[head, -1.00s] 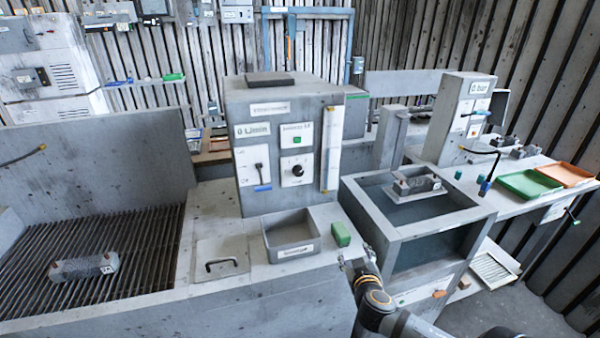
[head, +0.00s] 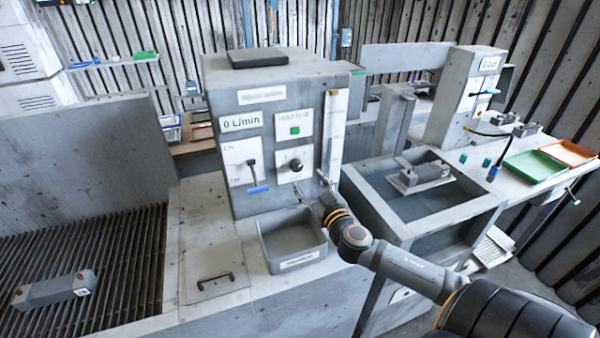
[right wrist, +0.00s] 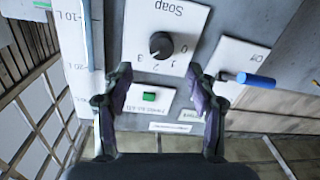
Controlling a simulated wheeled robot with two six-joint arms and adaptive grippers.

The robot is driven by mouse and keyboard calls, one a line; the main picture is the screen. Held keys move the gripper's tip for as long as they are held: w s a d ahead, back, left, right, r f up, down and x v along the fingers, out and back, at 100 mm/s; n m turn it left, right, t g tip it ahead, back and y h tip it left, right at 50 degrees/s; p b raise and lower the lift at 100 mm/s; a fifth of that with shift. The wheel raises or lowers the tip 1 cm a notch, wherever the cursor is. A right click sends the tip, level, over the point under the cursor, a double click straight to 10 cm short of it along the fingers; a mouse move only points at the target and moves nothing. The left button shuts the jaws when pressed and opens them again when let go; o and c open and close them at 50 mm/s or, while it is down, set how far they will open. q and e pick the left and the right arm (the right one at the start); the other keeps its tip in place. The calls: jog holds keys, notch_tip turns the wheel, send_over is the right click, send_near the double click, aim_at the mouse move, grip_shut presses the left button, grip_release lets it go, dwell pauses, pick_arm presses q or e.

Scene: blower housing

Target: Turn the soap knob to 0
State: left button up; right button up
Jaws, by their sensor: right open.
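The soap knob (head: 296,165) is a round black knob on a white plate on the front of the grey control box. In the right wrist view, which is upside down, the knob (right wrist: 161,45) sits under the word Soap, with small scale numbers around it. I cannot tell for certain which number it points to. My right gripper (head: 314,190) is open and empty, just right of and below the knob in the head view. In the right wrist view its two fingers (right wrist: 160,80) are spread, with the knob beyond the gap, apart from them. My left gripper is not in view.
A lever with a blue handle (head: 258,189) sits left of the knob plate. A green button (head: 295,130) is above it. A level gauge (head: 334,135) stands on the right. A grey bin (head: 290,240) is below. A water tank (head: 385,200) stands right.

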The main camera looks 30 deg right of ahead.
aim_at(298, 167)
jog(key=w, duration=0.2)
jog(key=w+p, duration=0.1)
jog(key=w, duration=0.1)
jog(key=w+d, duration=0.1)
jog(key=w, duration=0.1)
jog(key=shift+r+p, duration=0.1)
jog(key=shift+p, duration=0.2)
jog(key=shift+w, duration=0.3)
jog(key=c, duration=0.5)
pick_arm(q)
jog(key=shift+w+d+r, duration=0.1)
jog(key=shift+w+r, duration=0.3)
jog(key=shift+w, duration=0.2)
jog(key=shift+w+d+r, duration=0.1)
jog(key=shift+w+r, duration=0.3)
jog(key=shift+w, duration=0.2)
pick_arm(e)
jog(key=c, duration=0.7)
